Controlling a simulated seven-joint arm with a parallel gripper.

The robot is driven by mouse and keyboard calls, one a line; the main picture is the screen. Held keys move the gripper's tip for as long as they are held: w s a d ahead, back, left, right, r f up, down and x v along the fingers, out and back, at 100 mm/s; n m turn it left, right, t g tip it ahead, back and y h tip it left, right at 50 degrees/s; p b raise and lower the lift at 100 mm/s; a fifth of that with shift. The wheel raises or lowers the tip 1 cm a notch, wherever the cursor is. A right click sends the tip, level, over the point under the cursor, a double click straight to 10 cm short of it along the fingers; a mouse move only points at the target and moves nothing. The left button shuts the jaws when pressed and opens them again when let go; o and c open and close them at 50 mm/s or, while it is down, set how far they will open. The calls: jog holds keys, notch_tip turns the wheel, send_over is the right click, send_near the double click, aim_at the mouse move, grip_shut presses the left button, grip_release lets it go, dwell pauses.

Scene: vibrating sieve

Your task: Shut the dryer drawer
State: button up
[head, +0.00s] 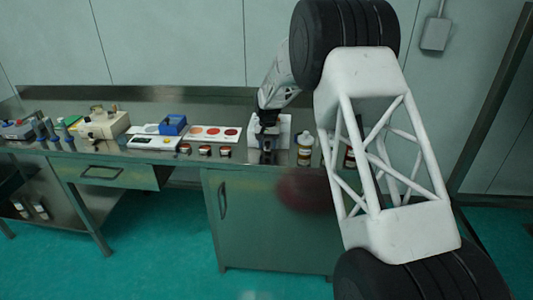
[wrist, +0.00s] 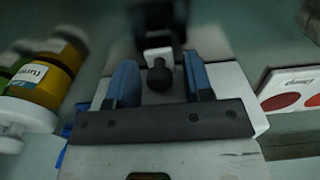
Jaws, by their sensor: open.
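The dryer (head: 284,128) is a small white unit near the front edge of the bench, partly hidden by my arm and gripper. My gripper (head: 268,130) points down over its front. In the wrist view my gripper (wrist: 160,68) has its two bluish fingers apart. A dark round knob (wrist: 158,76) shows between them, with a gap on each side; I cannot tell whether the fingers touch it. A blurred dark part (wrist: 158,18) lies beyond the knob, perhaps the drawer. How far the drawer stands out is hard to tell.
Amber bottles (head: 304,148) stand close to the right of the dryer. A scale (head: 155,142) and a blue box (head: 173,124) stand farther left.

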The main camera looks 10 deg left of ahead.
jog(key=shift+w+r, duration=0.1)
jog(key=shift+r, duration=3.9)
jog(key=shift+s+d+r, duration=0.3)
jog(key=shift+s+r, duration=0.05)
jog(key=shift+r, duration=0.1)
jog(key=s+d+r+t, duration=0.1)
jog(key=s+d+r, duration=0.5)
jog(key=s, duration=0.3)
jog(key=s+d+r, duration=0.5)
jog(key=s+d, duration=0.1)
jog(key=s, duration=0.4)
jog(key=s+d+r+t, duration=0.1)
jog(key=s+d+r, duration=0.5)
jog(key=s, duration=0.3)
jog(key=s+d+f, duration=0.1)
jog(key=s+d, duration=0.2)
jog(key=s, duration=0.8)
jog(key=s+d+f, duration=0.2)
jog(key=s+d, duration=0.1)
jog(key=s, duration=0.9)
jog(key=s+d+f, duration=0.1)
jog(key=s+d, duration=0.2)
jog(key=s, duration=0.8)
jog(key=shift+s+d+f+t, duration=0.15)
jog(key=shift+d+f+t, duration=0.1)
jog(key=shift+d+t, duration=0.15)
